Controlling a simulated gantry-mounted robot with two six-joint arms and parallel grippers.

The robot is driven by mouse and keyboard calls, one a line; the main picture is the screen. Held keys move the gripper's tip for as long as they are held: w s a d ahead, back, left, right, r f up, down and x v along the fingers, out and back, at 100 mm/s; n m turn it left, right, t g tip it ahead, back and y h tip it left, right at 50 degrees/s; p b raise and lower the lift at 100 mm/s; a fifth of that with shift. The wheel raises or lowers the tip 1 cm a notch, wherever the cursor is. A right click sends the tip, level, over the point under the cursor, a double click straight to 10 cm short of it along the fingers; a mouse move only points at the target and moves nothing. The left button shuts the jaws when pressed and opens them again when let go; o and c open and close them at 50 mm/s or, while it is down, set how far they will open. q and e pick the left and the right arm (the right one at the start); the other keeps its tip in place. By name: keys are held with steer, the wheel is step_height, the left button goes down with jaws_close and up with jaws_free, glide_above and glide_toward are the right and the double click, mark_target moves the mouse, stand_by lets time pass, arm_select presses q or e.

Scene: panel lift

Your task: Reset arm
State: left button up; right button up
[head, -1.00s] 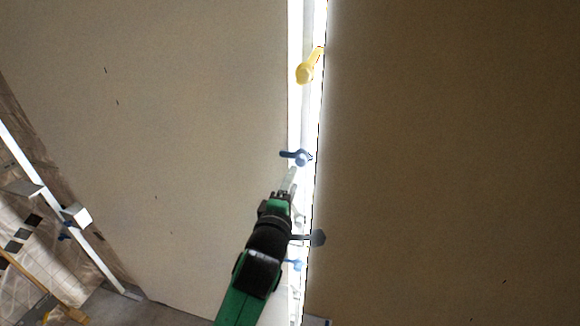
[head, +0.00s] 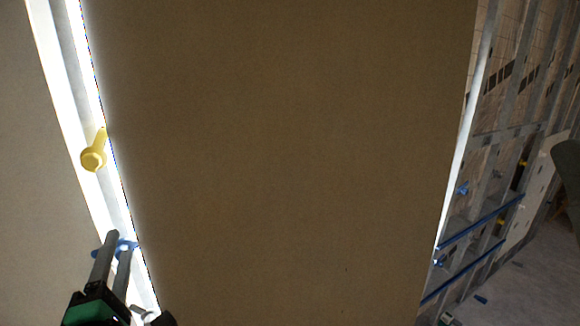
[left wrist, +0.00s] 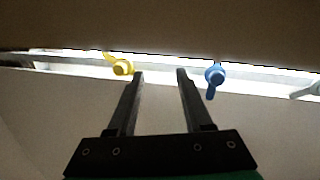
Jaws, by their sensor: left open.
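My left gripper (head: 115,245) is at the lower left of the head view, with its fingers pointing up along a bright gap between two panels. It is open and empty in the left wrist view (left wrist: 158,75). A yellow knob (head: 93,158) sits on the metal strip in the gap, above the gripper in the head view. A blue knob (head: 124,246) lies just at the fingertips, partly hidden by them. In the left wrist view, the yellow knob (left wrist: 122,67) is left of the fingers and the blue knob (left wrist: 214,75) is right of them. My right gripper is not in view.
A large brown panel (head: 280,150) fills the middle of the head view. A lighter panel (head: 30,180) is at the left. Metal studs and blue rails (head: 470,270) stand at the right, above a grey floor (head: 520,285).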

arm_select(q)
steer(key=s+d+r+m+t+h, duration=0.4)
steer(key=s+d+r+m+h, duration=0.1)
steer(key=r+m, duration=0.5)
steer(key=s+d+r+m+t+h, duration=0.5)
steer(key=s+d+r+m, duration=0.2)
steer(key=m, duration=0.8)
step_height(320, 180, up, 4)
steer(key=s, duration=0.2)
steer(key=shift+s, duration=0.4)
steer(key=shift+r, duration=0.1)
